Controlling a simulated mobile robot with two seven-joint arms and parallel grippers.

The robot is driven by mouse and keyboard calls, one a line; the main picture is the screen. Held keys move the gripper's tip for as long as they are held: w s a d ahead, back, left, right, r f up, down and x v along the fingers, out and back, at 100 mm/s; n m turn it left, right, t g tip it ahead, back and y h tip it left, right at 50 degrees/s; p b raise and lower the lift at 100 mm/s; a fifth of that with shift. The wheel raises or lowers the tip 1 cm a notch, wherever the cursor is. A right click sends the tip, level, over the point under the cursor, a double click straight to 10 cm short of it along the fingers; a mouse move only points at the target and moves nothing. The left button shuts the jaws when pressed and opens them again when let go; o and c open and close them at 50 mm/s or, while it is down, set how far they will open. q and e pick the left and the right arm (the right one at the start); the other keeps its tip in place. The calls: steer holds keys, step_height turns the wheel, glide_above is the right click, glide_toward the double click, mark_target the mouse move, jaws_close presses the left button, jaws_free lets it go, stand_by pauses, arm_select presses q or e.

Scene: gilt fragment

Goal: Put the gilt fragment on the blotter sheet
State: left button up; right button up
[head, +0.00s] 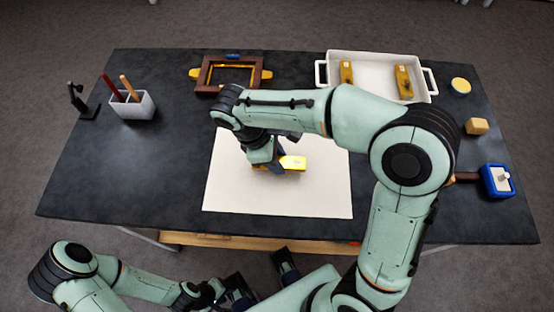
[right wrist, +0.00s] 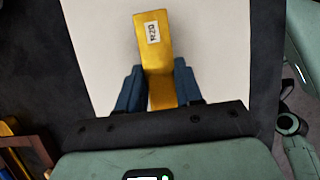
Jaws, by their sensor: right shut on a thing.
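The gilt fragment (right wrist: 154,70) is a gold bar with a small white label. It is between the blue fingers of my right gripper (right wrist: 158,88), which is shut on it. In the head view the fragment (head: 293,163) shows as a yellow piece below my right gripper (head: 268,165), over the middle of the white blotter sheet (head: 315,195). I cannot tell whether it touches the sheet. The sheet (right wrist: 95,40) fills most of the right wrist view behind the fragment. My left gripper (head: 238,290) is low at the table's front, partly hidden; its fingers are unclear.
A white tray (head: 375,60) with two gold pieces stands at the back right. A brown frame (head: 232,74) lies at the back. A pen cup (head: 132,104) stands left. A blue-edged box (head: 497,180), a wooden block (head: 476,126) and a yellow disc (head: 461,85) sit right.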

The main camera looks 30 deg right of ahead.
steer(key=shift+f, duration=0.55)
steer(key=o, duration=1)
steer(key=shift+f, duration=0.1)
steer(key=shift+o, duration=0.2)
steer(key=p+v, duration=0.2)
steer(key=v, duration=1)
